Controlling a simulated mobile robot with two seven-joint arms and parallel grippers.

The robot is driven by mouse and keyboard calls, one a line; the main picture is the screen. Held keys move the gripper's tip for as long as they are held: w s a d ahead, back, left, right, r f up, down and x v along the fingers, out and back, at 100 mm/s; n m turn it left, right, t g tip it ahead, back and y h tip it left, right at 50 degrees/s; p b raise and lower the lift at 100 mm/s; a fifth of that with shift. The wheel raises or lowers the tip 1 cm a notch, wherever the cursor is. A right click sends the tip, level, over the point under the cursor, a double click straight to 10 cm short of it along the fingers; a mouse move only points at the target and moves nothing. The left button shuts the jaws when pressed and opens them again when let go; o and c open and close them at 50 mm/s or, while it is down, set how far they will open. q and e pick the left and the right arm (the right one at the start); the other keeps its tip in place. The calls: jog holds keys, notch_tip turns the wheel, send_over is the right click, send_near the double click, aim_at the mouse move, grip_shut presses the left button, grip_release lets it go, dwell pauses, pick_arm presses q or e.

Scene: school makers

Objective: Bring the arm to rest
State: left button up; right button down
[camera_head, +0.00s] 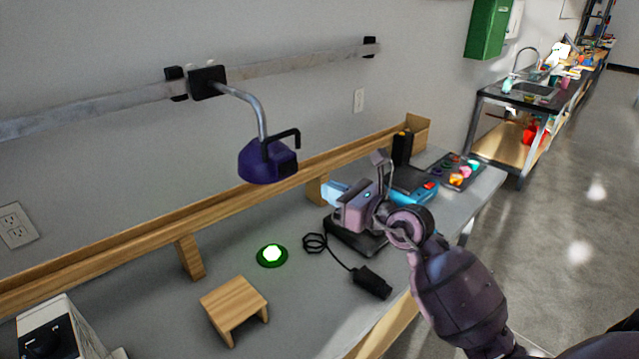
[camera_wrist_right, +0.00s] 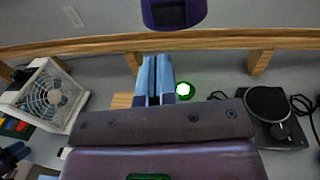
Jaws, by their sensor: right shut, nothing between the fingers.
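My right arm (camera_head: 455,290) comes in from the lower right in the head view and reaches out over the workbench (camera_head: 150,300). Its gripper (camera_head: 332,193) is above the bench, in front of the wooden rail. In the right wrist view the two pale blue fingers of the right gripper (camera_wrist_right: 154,65) lie side by side, closed, with nothing seen between them. They appear in front of the rail and beside a glowing green button (camera_wrist_right: 185,90). My left gripper is not seen clearly in either view.
A purple lamp (camera_head: 267,160) hangs from a wall bar. A wooden rail (camera_head: 120,240) runs along the bench's back. A small wooden stand (camera_head: 234,303), a black device (camera_head: 353,240) with a cable, and a fan box (camera_wrist_right: 50,95) stand on the bench. Open floor (camera_head: 560,250) lies right.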

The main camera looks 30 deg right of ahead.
jog(key=shift+s, duration=0.15)
dwell(0.3)
notch_tip(320, 180, up, 4)
jog(key=m+t+y, duration=0.1)
jog(key=m+t, duration=0.3)
jog(key=m, duration=0.5)
jog(key=s+d+f+m+g+h, duration=0.1)
jog(key=s+f+m+g+h, duration=0.3)
jog(key=f+m, duration=0.7)
jog(key=s+d+f+m+t+h, duration=0.15)
jog(key=f+m+h, duration=0.5)
jog(key=m, duration=0.65)
jog(key=s+a+f+m+g+y, duration=0.1)
jog(key=s+a+f+m+g, duration=0.2)
jog(key=s+f, duration=0.4)
jog(key=s+a+f+m+g+y, duration=0.2)
jog(key=s+a+f+m+g, duration=0.1)
jog(key=s+f, duration=0.5)
notch_tip(320, 180, down, 3)
jog(key=shift+s+a+g, duration=0.15)
jog(key=shift+s+g, duration=0.05)
jog(key=shift+g, duration=0.15)
